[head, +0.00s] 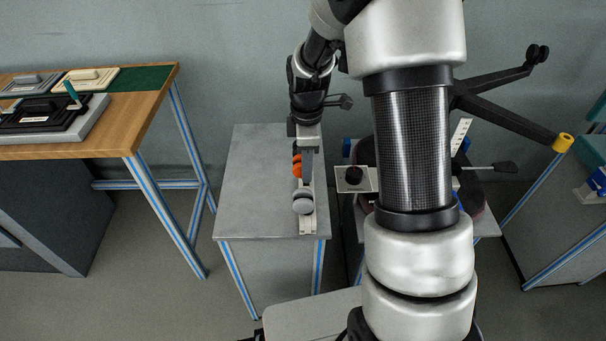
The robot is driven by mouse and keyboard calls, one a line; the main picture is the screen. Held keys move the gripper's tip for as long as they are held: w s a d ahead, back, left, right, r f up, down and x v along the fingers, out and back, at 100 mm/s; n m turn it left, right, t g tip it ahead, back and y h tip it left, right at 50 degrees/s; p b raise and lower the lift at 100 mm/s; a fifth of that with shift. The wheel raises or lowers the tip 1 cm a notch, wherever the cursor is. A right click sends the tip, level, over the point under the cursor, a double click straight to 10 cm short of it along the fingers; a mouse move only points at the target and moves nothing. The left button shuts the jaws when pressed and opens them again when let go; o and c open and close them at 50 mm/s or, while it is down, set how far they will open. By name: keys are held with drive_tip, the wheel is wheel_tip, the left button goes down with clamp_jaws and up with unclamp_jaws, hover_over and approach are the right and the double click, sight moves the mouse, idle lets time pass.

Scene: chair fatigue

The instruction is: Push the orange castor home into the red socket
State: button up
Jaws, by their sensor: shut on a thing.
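The orange castor (297,164) shows at the right part of the grey side table, partly covered by my gripper. My gripper (305,167) points down there and is shut on the orange castor. Whether the castor touches the white rack (308,226) below it is hidden. I cannot see the red socket. Part of the chair base is behind my arm; one black leg (505,120) reaches right to a yellow end (563,142).
A grey castor (303,202) sits on the rack just in front of my gripper. The grey table (262,190) is bare on its left. A chair leg with a black castor (538,55) rises at the upper right. A wooden bench (140,115) with trays stands left.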

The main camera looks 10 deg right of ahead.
drive_tip(key=shift+r, duration=0.45)
drive_tip(key=shift+p, duration=0.3)
drive_tip(key=shift+r+p, duration=1.45)
drive_tip(key=shift+r, duration=0.5)
